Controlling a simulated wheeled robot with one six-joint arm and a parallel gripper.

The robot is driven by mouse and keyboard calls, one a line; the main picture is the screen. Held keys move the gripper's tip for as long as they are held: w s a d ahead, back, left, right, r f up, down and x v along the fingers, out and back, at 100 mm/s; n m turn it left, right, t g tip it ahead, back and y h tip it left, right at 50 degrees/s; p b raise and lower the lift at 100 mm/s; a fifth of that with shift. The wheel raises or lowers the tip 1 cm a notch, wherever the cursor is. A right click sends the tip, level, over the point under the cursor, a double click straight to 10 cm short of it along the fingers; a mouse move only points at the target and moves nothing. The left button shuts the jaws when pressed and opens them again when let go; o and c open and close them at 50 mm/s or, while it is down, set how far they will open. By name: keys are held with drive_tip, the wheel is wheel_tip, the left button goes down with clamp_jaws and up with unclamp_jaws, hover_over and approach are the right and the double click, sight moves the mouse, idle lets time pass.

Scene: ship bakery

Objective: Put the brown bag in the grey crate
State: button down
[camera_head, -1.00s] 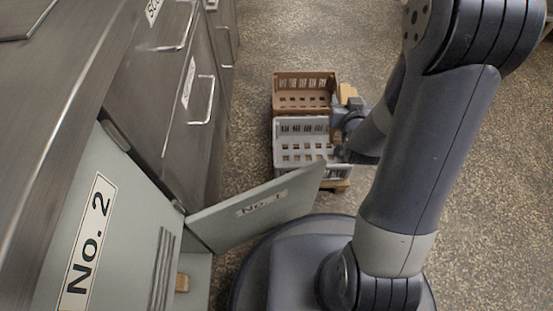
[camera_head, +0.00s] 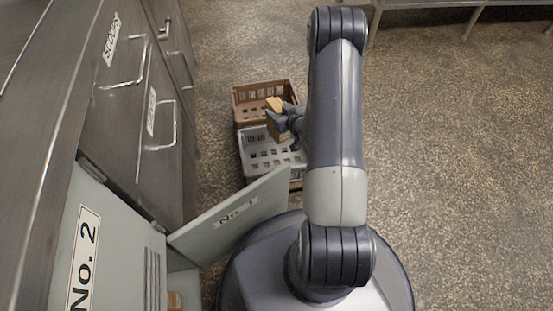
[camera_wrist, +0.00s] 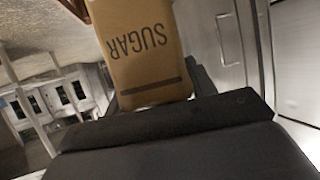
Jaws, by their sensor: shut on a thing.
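The brown bag (camera_wrist: 145,45), printed "SUGAR", fills the upper middle of the wrist view and appears upside down there. My gripper (camera_wrist: 155,95) is shut on it. In the head view the bag (camera_head: 277,128) shows small at my gripper (camera_head: 285,117), over the crates, partly hidden by the gripper. The grey crate (camera_head: 258,172) stands on the floor, just below and left of the bag in the picture. Its visible inside looks empty; its right part is hidden by my arm. How high the bag is above the crate I cannot tell.
A brown crate (camera_head: 240,110) stands directly behind the grey one. An open door marked No. 1 (camera_head: 230,217) juts out in front of the grey crate. Steel drawers with handles (camera_head: 150,110) line the left.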

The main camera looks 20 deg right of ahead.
drive_tip(key=s+d+f+b, duration=0.1)
drive_tip(key=d+f, duration=0.1)
drive_tip(key=f, duration=0.6)
drive_tip(key=s+d+f+y+b, duration=0.1)
drive_tip(key=d+f, duration=0.1)
drive_tip(key=f, duration=0.6)
drive_tip(key=shift+d+f+n, duration=0.25)
drive_tip(key=shift+d+n, duration=0.15)
drive_tip(key=shift+s+f, duration=0.1)
drive_tip(key=shift+f+b, duration=0.1)
drive_tip(key=shift+b, duration=0.25)
drive_tip(key=c, duration=0.6)
unclamp_jaws()
